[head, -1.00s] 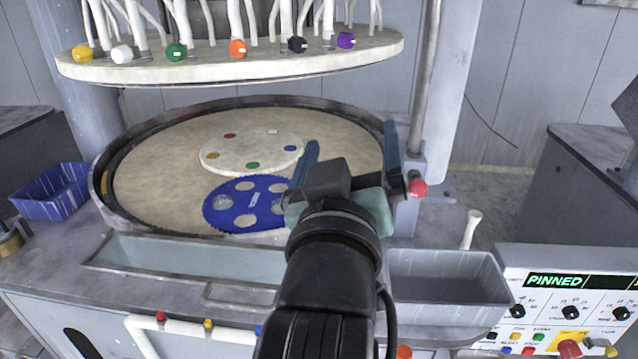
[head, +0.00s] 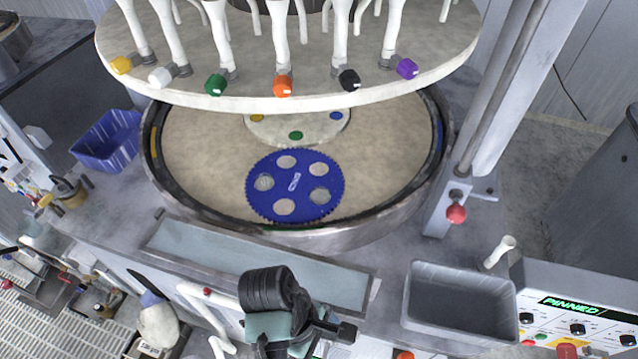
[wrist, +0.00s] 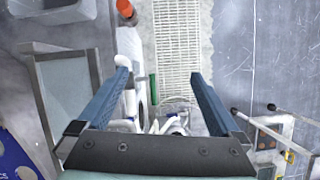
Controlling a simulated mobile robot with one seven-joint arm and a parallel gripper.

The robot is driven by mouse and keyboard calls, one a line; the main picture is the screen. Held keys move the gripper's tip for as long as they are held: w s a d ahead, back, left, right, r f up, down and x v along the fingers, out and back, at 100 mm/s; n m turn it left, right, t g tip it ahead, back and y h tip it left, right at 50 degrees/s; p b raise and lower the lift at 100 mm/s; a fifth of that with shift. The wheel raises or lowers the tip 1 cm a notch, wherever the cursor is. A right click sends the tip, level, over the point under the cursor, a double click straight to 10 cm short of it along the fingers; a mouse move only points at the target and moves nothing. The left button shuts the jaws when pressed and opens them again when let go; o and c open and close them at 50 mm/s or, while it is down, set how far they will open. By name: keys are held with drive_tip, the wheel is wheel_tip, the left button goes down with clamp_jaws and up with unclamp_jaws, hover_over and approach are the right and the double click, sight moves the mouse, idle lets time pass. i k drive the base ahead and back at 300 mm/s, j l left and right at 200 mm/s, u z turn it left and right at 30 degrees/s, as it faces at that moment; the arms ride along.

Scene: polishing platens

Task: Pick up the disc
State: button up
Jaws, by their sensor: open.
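The blue toothed disc (head: 295,186) lies flat on the front part of the round beige platen (head: 200,150). It has several round openings and a white label at its middle. Two openings look greyer than the others; I cannot tell what is in them. Part of the disc also shows at the lower left edge of the wrist view (wrist: 12,160). My gripper (wrist: 160,75) is open, with nothing between its blue fingers. In the head view my wrist is in front of the platen, near the trough's front edge, apart from the disc; the fingers are mostly hidden there.
An upper plate with coloured knobs (head: 290,95) overhangs the back of the platen. A pale inner disc (head: 310,130) is partly hidden below it. A trough (head: 215,255), a grey bin (head: 460,305), a post with a red knob (head: 456,213) and a blue basket (head: 105,140) surround it.

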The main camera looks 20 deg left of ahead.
sight(320, 194)
drive_tip(key=i+j, duration=0.25)
drive_tip(key=i, duration=0.2)
drive_tip(key=i+j, duration=0.55)
drive_tip(key=i, duration=0.3)
